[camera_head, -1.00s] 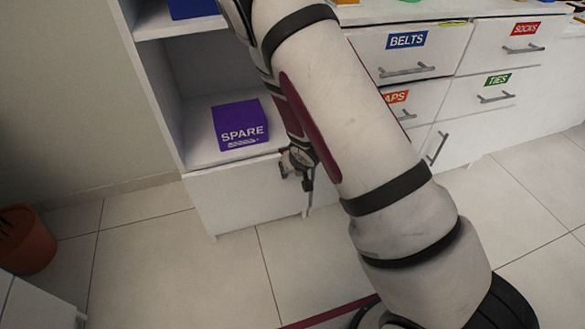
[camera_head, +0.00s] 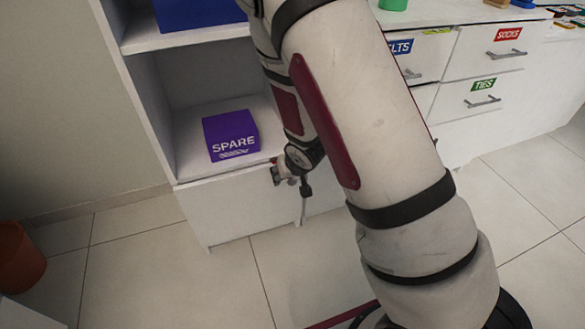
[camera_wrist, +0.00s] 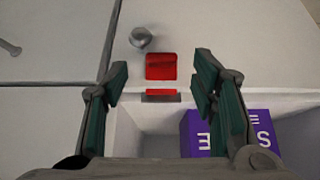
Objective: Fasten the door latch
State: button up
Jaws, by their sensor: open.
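In the wrist view a red square (camera_wrist: 161,66) sits on a white panel, with a round metal knob (camera_wrist: 141,38) up and left of it. Just below, a smaller red piece in a grey fitting (camera_wrist: 160,95) sits at the cabinet edge. I cannot tell which of these parts is the latch or whether it is fastened. My gripper (camera_wrist: 160,73) is open, its dark green pads either side of the red square, with nothing between them clearly held. In the head view my arm hides most of the gripper and these parts.
A purple SPARE box (camera_head: 231,135) stands on the lower shelf; it also shows in the wrist view (camera_wrist: 232,130). A blue box (camera_head: 195,12) is on the shelf above. Drawers with handles (camera_head: 483,101) are at the right. An orange pot (camera_head: 18,258) stands at the left. Tiled floor is clear in front.

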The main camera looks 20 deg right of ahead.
jog(key=v, duration=0.6)
dwell(0.3)
